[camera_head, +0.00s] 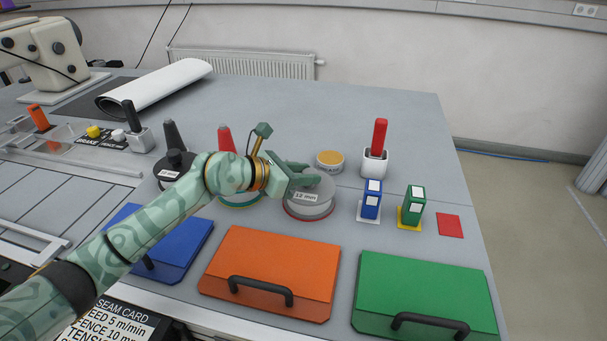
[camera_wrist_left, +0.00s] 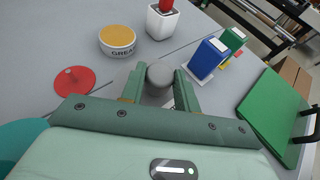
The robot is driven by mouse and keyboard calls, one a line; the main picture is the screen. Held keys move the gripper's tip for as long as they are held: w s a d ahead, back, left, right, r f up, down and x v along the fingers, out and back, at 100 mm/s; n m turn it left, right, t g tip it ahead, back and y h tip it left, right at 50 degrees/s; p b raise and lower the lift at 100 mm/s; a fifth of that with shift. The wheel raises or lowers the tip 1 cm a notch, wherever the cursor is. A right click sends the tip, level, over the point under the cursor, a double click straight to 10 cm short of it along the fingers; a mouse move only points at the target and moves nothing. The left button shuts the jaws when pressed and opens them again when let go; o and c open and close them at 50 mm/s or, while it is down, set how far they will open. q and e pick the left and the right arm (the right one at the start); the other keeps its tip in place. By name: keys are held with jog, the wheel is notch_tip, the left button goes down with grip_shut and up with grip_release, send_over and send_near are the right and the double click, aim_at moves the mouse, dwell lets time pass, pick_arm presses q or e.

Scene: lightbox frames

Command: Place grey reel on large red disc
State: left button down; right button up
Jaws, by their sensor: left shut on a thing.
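The grey reel (camera_head: 309,203), labelled "12 mm", is at the middle of the table. My left gripper (camera_head: 305,175) is shut on its top hub; the grey hub (camera_wrist_left: 160,74) shows between the two fingers in the left wrist view. A thin red rim (camera_head: 309,217) shows under the reel's front edge, apparently a red disc mostly hidden by the reel. I cannot tell whether the reel rests on it or hangs just above. My right gripper is not in view.
A yellow-topped grease tin (camera_head: 330,161) and a white holder with red handle (camera_head: 375,162) stand behind. Blue (camera_head: 370,200) and green (camera_head: 411,207) blocks stand to the right. Orange (camera_head: 270,272) and green (camera_head: 425,293) handled panels lie in front. The back right table is clear.

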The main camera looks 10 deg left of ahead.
pick_arm(q)
jog(key=c, duration=1)
grip_release()
jog(key=shift+c, duration=0.2)
jog(key=shift+s+r, duration=0.1)
jog(key=shift+r, duration=0.05)
jog(key=p+v, duration=0.2)
jog(key=v, duration=1)
